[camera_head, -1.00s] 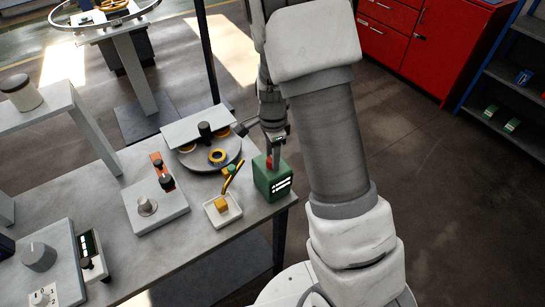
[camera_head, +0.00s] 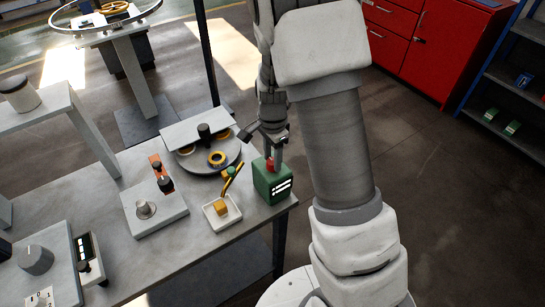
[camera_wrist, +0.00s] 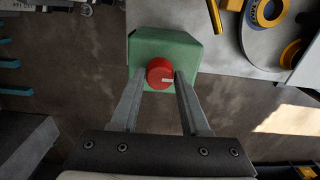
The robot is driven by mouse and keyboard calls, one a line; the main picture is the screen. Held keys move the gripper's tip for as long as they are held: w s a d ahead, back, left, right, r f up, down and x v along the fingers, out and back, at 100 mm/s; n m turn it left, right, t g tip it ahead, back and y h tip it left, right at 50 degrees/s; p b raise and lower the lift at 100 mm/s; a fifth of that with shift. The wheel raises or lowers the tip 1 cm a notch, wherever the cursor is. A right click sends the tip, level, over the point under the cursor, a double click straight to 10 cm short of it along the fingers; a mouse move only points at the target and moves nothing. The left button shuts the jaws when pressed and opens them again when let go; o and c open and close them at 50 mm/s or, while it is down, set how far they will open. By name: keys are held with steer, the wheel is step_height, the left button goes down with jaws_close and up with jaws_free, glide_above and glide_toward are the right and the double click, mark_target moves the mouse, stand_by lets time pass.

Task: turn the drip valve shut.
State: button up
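A green box (camera_head: 272,184) with white markings on its front stands at the table's right corner. A red round knob (camera_head: 270,165) with a white mark sits on its top; the knob also shows in the wrist view (camera_wrist: 160,73). My gripper (camera_head: 274,158) points down over the box. In the wrist view its fingers (camera_wrist: 160,80) stand on either side of the knob, open, with a small gap at the left finger. Whether the right finger touches the knob, I cannot tell. The knob's far side is hidden in the head view.
A round machine plate (camera_head: 226,163) lies behind. A grey control box (camera_head: 158,214) stands further left. Open floor lies to the right.

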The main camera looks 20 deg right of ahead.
mark_target(272, 161)
steer(key=o, duration=0.3)
steer(key=shift+o, duration=0.2)
step_height(272, 161, up, 18)
steer(key=shift+f, duration=0.25)
stand_by(0.4)
steer(key=s+r+n+t, duration=0.2)
steer(key=s+r+n, duration=0.2)
steer(key=s+n, duration=0.3)
steer(key=s+r+n+t, duration=0.3)
steer(key=s+n, duration=0.4)
steer(key=s, duration=0.6)
steer(key=shift+a+r+t, duration=0.15)
steer(key=shift+r+t, duration=0.15)
steer(key=shift+r, duration=0.35)
